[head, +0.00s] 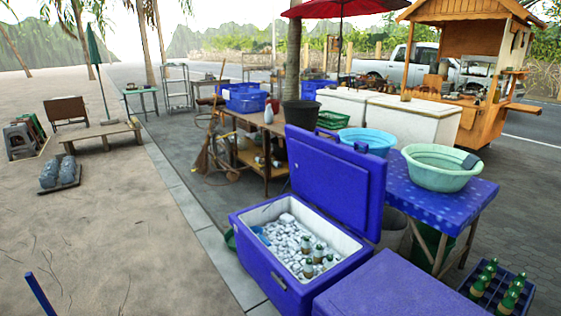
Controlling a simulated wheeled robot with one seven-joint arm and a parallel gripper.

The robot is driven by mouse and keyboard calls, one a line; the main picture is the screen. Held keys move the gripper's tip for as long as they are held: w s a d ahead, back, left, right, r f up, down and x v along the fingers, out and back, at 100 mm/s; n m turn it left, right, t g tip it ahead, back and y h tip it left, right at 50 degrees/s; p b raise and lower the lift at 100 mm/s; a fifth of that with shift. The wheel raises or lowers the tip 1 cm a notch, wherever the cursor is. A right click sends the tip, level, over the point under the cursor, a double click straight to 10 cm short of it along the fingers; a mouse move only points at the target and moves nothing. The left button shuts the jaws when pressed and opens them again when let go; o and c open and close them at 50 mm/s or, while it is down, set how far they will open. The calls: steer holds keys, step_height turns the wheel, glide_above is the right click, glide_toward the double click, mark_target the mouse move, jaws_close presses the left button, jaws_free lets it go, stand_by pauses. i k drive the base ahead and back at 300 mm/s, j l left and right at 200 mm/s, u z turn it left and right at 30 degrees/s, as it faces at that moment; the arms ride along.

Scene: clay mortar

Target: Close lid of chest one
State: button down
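A blue chest (270,269) stands in the lower middle of the head view. Its lid (337,178) is raised, standing upright along the chest's right side. The white-lined inside holds ice and several green bottles (314,256). A second blue chest (395,289) is at the bottom edge, to the right and nearer, with its flat top down and partly cut off by the frame. No label shows which of them is chest one. My gripper is not in view.
A blue-topped table (440,196) with a green basin (441,166) stands right of the raised lid. A crate of green bottles (494,289) is at the lower right. A wooden table (250,148) stands behind the open chest. Sandy ground (120,230) at left is largely clear.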

mark_target(348, 183)
steer(key=i+j+z, duration=0.1)
steer(key=i+j, duration=0.15)
steer(key=i+j+z, duration=0.1)
steer(key=i+j, duration=0.15)
steer(key=j, duration=0.15)
steer(key=i+j+z, duration=0.1)
steer(key=j, duration=0.25)
steer(key=i+j+z, duration=0.1)
steer(key=i+j, duration=0.2)
steer(key=i+j+z, duration=0.1)
steer(key=j, duration=0.35)
steer(key=i+j+z, duration=0.1)
steer(key=i+j, duration=0.2)
steer(key=i+j+z, duration=0.15)
steer(key=i+j, duration=0.2)
steer(key=i+j+z, duration=0.1)
steer(key=i+j, duration=0.15)
steer(key=j, duration=0.2)
steer(key=i+j+z, duration=0.15)
steer(key=i+j, duration=0.15)
steer(key=j, duration=0.15)
steer(key=i+j+z, duration=0.1)
steer(key=i+j, duration=0.15)
steer(key=j, duration=0.2)
steer(key=i+j+z, duration=0.25)
steer(key=i+j, duration=0.35)
